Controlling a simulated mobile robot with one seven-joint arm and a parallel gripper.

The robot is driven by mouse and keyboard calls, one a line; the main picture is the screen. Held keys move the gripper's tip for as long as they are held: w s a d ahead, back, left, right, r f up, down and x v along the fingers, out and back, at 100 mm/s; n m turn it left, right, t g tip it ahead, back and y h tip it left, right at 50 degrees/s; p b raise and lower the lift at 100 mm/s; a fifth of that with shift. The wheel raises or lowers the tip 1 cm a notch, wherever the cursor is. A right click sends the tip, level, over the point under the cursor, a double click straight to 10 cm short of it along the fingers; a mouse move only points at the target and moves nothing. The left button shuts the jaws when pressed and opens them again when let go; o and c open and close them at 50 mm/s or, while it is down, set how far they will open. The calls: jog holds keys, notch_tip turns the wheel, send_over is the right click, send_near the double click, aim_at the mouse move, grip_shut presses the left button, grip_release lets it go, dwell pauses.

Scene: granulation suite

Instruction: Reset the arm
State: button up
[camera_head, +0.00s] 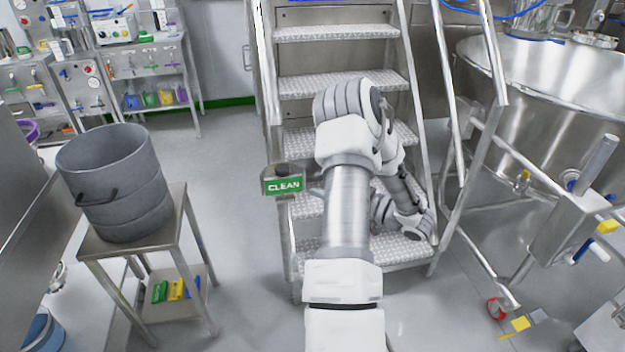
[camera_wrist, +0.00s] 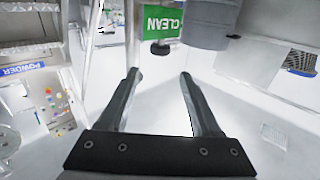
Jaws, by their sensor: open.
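My gripper (camera_wrist: 162,76) shows in the wrist view with its two dark fingers spread apart and nothing between them but pale floor. In the head view my arm reaches forward from the bottom middle, bends at a high elbow and folds back down to the right in front of the metal steps (camera_head: 338,83). My gripper cannot be made out clearly in that view, partly behind my own arm. The green CLEAN sign (camera_head: 284,185) hangs on the left rail of the steps, just left of my arm. In the wrist view the sign (camera_wrist: 161,22) appears upside down beyond the fingertips.
A grey metal drum (camera_head: 115,190) stands on a small steel table (camera_head: 178,215) at left. A large steel vessel (camera_head: 545,85) with pipes and valves stands at right. A steel rack (camera_head: 150,75) is at the back left. Floor between drum table and steps is clear.

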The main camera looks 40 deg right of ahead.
jog(key=shift+s, duration=0.3)
dwell(0.4)
